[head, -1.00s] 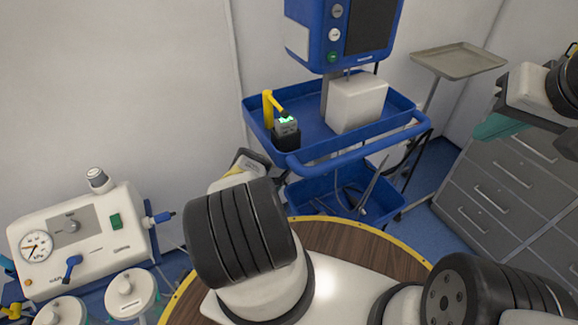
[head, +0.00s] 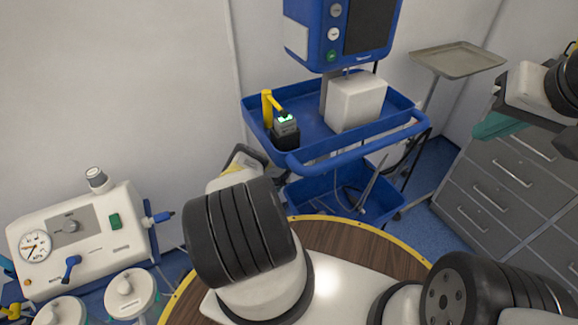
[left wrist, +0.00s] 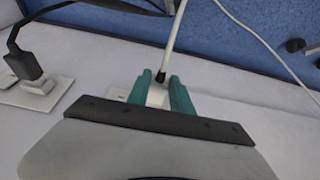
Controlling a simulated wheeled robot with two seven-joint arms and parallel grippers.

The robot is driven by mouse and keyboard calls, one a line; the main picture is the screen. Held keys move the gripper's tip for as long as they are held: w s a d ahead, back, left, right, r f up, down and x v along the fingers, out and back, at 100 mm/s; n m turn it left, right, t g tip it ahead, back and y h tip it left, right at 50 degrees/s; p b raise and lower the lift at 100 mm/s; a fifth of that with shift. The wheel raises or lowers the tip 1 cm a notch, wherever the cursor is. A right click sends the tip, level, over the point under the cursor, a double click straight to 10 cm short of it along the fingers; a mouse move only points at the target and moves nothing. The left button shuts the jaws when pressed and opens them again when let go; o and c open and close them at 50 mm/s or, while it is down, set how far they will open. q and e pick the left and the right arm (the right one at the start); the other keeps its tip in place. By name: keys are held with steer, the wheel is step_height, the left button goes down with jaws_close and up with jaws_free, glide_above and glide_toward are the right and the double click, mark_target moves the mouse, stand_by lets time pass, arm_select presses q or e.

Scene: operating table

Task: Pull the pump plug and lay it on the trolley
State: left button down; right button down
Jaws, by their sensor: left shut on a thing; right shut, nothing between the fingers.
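In the left wrist view, my left gripper (left wrist: 165,95) has its teal fingers shut on a white plug (left wrist: 157,98) with a dark collar and a pale cable running upward. The blue trolley (head: 345,147) stands at the back in the head view, with two tray levels and a blue unit above. My right gripper (head: 497,125) is shut and empty at the right. My left gripper is hidden in the head view behind my arm.
A black plug (left wrist: 27,66) sits in another socket plate (left wrist: 38,94). The trolley's upper tray carries a white box (head: 355,103) and a yellow-and-black device (head: 284,130), with bare room between. A metal tray stand (head: 458,60) and grey drawers (head: 500,180) are at right.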

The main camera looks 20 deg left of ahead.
arm_select(q)
steer(key=shift+s+d, duration=0.5)
steer(key=shift+d, duration=0.05)
stand_by(0.5)
steer(key=shift+s+d, duration=0.25)
steer(key=shift+d, duration=0.1)
stand_by(0.3)
steer(key=shift+s+d, duration=0.65)
stand_by(0.3)
